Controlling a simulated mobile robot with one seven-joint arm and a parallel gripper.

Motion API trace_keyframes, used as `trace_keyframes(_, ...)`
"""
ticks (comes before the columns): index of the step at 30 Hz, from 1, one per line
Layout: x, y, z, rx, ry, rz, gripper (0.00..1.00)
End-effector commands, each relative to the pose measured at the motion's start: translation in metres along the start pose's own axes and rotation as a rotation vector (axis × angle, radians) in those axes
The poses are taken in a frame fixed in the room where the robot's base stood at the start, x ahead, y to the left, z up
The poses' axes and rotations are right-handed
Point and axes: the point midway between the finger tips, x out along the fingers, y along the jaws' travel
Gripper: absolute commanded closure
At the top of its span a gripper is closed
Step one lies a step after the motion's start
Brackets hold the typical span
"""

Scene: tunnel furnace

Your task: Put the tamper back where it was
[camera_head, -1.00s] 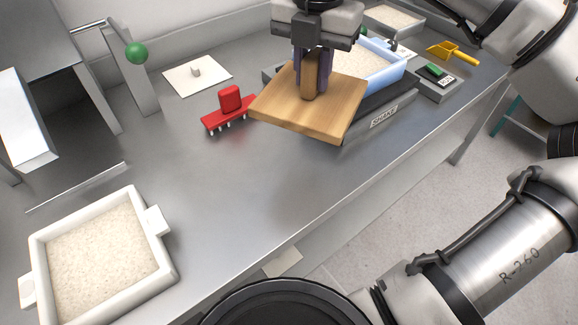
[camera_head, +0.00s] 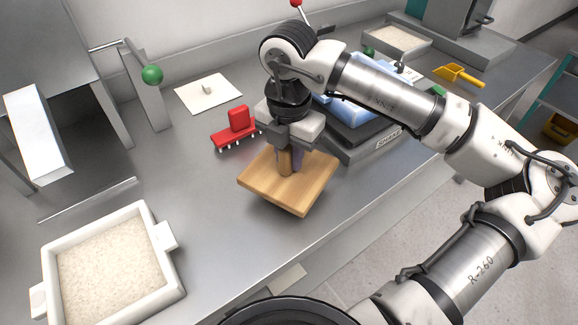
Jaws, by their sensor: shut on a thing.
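The tamper is a square wooden board (camera_head: 300,192) with an upright wooden handle (camera_head: 285,163). My gripper (camera_head: 289,158) is shut on the handle from above. The board is low over the bare metal bench, in front of the red spiked tool and left of the shaker. I cannot tell whether its underside touches the bench. The far part of the board and much of the handle are hidden by my gripper.
A red spiked tool (camera_head: 238,125) lies behind the tamper. The shaker (camera_head: 380,138), bearing a blue tray (camera_head: 348,112), stands to the right. A white tray of grains (camera_head: 172,270) is at front left. A white plate (camera_head: 222,98) with a knob lies behind. Bench between is clear.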

Motion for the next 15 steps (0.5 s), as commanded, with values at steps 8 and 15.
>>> trace_keyframes(8,0.034,0.0,0.0,0.0,0.003,0.001,0.96)
trace_keyframes(15,0.046,0.0,0.0,0.0,-0.001,0.001,0.96)
